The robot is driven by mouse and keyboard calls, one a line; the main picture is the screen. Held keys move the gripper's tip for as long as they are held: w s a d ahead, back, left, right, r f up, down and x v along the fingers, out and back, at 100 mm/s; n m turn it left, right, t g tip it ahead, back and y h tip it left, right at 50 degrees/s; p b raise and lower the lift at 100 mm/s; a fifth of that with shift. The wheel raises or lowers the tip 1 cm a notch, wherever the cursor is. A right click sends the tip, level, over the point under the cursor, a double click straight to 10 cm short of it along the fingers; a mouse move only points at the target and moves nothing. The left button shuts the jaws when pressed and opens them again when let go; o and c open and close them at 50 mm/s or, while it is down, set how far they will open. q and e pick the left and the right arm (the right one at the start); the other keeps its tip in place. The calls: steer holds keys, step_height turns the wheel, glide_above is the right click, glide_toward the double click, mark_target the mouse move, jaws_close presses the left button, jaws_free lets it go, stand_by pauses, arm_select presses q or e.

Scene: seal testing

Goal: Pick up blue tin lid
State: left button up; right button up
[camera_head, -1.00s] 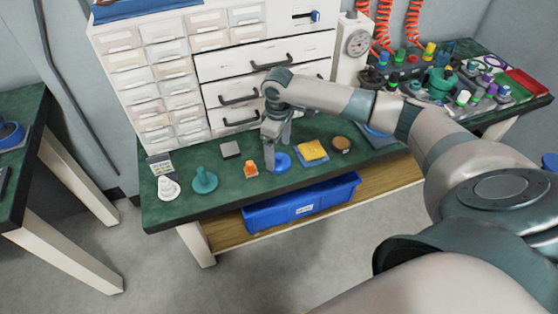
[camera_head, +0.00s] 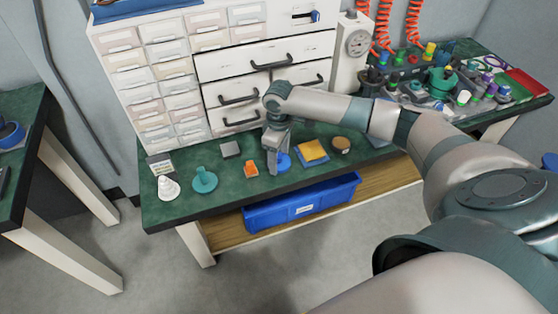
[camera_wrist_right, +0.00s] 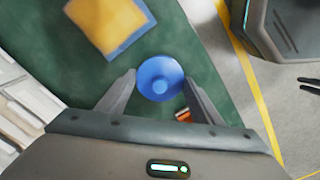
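My left gripper is not in view.
An orange part (camera_head: 250,169) stands left of the lid, and a yellow item on a blue base (camera_head: 312,151) lies to its right. A teal part (camera_head: 204,181) and a white stepped cone (camera_head: 168,188) stand further left. The drawer cabinet (camera_head: 225,70) rises behind.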

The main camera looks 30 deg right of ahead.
mark_target(280, 157)
stand_by(0.3)
steer(key=shift+r, duration=0.5)
step_height(280, 157, up, 3)
steer(key=shift+s+r, duration=0.15)
steer(key=shift+r, duration=0.05)
steer(key=s+d+r, duration=0.1)
steer(key=s+r, duration=0.1)
steer(key=s, duration=0.1)
steer(key=s+d+r, duration=0.1)
steer(key=s+r, duration=0.1)
steer(key=s, duration=0.2)
steer(key=s+d+r, duration=0.1)
steer(key=s+r, duration=0.1)
steer(key=s, duration=0.1)
steer(key=shift+s+d+r, duration=0.3)
steer(key=shift+s, duration=0.1)
steer(key=shift+a, duration=0.1)
steer(key=a+r+m, duration=0.2)
steer(key=a+r, duration=0.1)
steer(key=a, duration=0.3)
steer(key=s+a+r+m, duration=0.1)
steer(key=a+r+m, duration=0.1)
steer(key=a, duration=0.5)
steer(key=s+a+r+m, duration=0.1)
steer(key=a+r+m, duration=0.1)
steer(key=a+r, duration=0.3)
steer(key=shift+a+r, duration=0.1)
steer(key=shift+a, duration=0.55)
steer(key=shift+d, duration=0.1)
